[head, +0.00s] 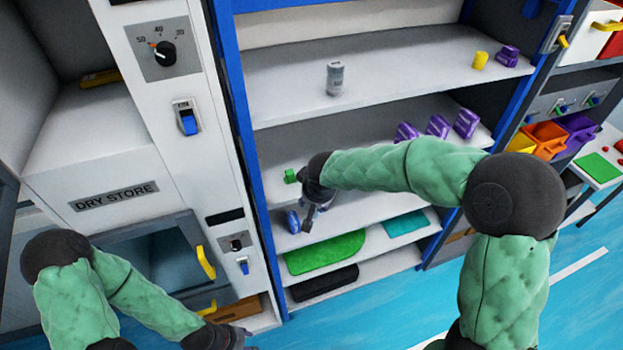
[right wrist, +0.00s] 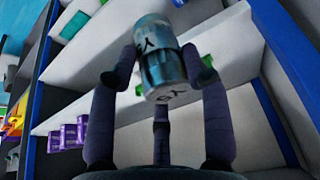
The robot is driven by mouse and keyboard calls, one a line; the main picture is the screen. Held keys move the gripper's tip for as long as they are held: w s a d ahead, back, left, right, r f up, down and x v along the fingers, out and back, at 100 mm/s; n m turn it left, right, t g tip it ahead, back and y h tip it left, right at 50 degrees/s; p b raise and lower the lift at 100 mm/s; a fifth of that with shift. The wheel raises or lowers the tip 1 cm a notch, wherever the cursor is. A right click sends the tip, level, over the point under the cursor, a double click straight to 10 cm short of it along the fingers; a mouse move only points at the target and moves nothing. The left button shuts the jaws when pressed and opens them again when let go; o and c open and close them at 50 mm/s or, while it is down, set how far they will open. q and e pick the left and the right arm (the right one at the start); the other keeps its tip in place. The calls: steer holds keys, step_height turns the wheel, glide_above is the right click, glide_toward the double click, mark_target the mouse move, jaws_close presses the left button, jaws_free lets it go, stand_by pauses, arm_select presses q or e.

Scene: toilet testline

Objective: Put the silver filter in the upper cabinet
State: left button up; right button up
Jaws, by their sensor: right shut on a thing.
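My right gripper (head: 314,208) is in front of the middle shelves in the head view. In the right wrist view its fingers are closed around a silver cylindrical filter (right wrist: 160,52) with dark lettering, held tilted. Another silver cylinder (head: 334,78) stands upright on the upper rack shelf. At the left is an open upper compartment (head: 85,140) above the "DRY STORE" label. My left gripper (head: 238,335) is low at the bottom edge, its fingers unclear.
Below lie a green mat (head: 325,253) and a black one (head: 323,283). A blue upright (head: 236,100) separates rack and cabinet. The upper shelf's middle is clear.

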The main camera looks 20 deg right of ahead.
mark_target(316, 211)
steer(key=f, duration=0.5)
steer(key=shift+s+d+f, duration=0.1)
steer(key=shift+s, duration=0.2)
